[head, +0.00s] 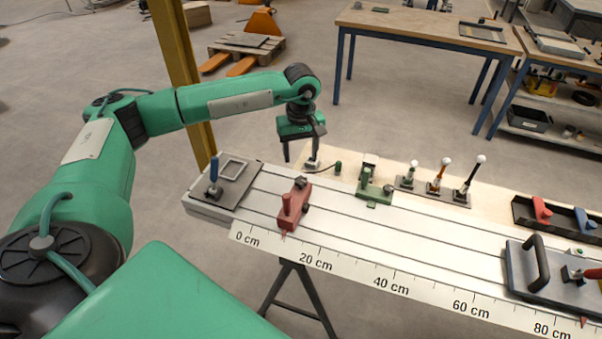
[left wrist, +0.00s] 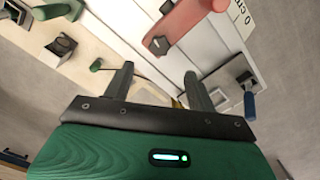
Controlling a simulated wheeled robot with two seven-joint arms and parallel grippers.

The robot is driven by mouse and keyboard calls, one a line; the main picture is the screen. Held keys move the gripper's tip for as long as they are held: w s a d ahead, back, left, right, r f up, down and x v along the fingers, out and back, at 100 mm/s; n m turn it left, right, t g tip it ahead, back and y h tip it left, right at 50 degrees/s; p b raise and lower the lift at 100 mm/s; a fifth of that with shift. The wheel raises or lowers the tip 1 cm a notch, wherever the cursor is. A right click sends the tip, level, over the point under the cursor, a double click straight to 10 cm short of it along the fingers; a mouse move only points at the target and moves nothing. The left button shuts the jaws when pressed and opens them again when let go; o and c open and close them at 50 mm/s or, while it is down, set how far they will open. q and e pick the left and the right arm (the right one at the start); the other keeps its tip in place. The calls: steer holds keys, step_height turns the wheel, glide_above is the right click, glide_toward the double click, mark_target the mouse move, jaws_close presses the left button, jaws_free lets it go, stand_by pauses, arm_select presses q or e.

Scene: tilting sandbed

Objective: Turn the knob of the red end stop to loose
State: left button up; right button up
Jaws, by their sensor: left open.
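The red end stop (head: 292,207) stands on the white slotted bed near the 10 cm part of the scale. A dark knob (head: 300,183) sits on its top at the far end. In the left wrist view the red end stop (left wrist: 190,25) is at the top, with a dark knob (left wrist: 159,45) at its near end. My left gripper (head: 299,158) is above the bed's back edge, behind the end stop and apart from it. In the left wrist view my left gripper (left wrist: 160,82) has its two fingers apart with nothing between them. My right gripper is not in view.
A grey plate with a blue handle (head: 214,177) is at the bed's left end. A green stop (head: 374,189) stands right of the red one. Several levers (head: 438,178) stand along the back. A grey plate with a black handle (head: 535,262) is at the right.

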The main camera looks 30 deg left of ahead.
mark_target(301, 180)
arm_select(q)
step_height(301, 180, down, 10)
steer(key=p, duration=0.2)
steer(key=shift+r+p, duration=0.25)
steer(key=shift+p, duration=0.05)
